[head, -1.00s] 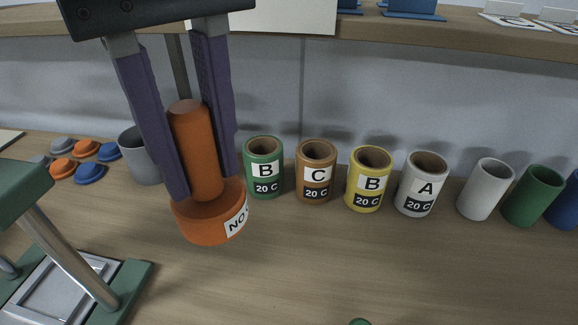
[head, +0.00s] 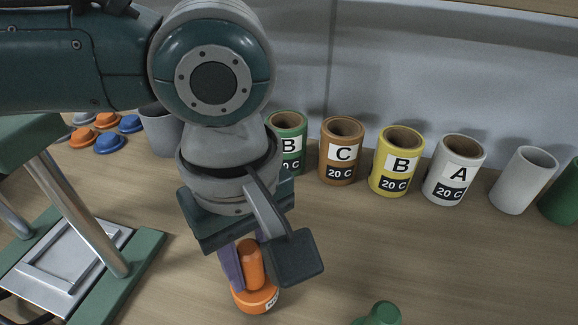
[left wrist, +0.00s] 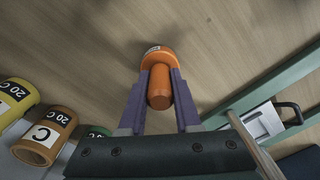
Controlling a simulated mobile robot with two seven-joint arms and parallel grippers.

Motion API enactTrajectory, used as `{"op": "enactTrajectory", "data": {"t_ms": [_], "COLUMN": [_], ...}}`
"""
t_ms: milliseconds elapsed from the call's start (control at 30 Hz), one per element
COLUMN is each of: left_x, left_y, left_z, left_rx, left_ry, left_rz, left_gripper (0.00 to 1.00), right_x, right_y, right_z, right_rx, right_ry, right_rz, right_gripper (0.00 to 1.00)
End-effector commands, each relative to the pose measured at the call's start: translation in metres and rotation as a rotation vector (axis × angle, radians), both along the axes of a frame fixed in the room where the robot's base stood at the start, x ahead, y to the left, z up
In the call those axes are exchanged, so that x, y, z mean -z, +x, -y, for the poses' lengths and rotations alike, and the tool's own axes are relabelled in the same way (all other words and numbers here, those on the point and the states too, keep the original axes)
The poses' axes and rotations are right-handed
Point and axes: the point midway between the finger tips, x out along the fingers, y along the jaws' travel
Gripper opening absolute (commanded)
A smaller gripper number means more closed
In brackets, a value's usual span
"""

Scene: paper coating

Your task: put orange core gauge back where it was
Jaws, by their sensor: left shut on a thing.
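The orange core gauge (head: 250,268) has a thin upright handle on a wide round base with a white label. My left gripper (head: 243,262) is shut on its handle, with the purple fingers on both sides. In the left wrist view the gauge (left wrist: 158,62) shows between the fingertips of my left gripper (left wrist: 160,82). The base is over the bare front part of the table (head: 330,250); I cannot tell whether it touches the wood. My right gripper is out of view.
Green (head: 290,128), brown (head: 341,150), yellow (head: 397,160) and white (head: 454,170) labelled cores stand in a row behind. A green-framed press (head: 135,272) is at left. Orange and blue caps (head: 109,142) lie at back left. A green knobbed thing (head: 380,314) stands at the front.

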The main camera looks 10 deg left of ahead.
Motion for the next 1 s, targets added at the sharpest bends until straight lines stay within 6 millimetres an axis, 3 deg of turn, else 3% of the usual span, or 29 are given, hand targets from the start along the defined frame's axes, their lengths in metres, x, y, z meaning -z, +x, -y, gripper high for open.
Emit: {"op": "enactTrajectory", "data": {"t_ms": [433,467,700,1000], "left_x": [0.0101,0.0101,0.0098,0.0071], "left_y": [-0.0002,0.0,0.0002,0.0005], "left_z": [0.0005,0.0005,0.0003,-0.0001], "left_rx": [0.001,0.001,0.001,0.001], "left_ry": [-0.001,-0.001,-0.001,0.0], "left_rz": [0.0,0.0,0.001,0.001], "left_gripper": [0.0,0.34,0.61,0.62], "right_x": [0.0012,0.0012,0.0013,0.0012], "right_y": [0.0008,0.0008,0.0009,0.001], "right_z": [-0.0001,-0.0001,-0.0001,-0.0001], "right_rx": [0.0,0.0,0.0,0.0], "right_ry": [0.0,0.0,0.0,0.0], "right_rz": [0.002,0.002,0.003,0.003], "right_gripper": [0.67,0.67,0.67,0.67]}}
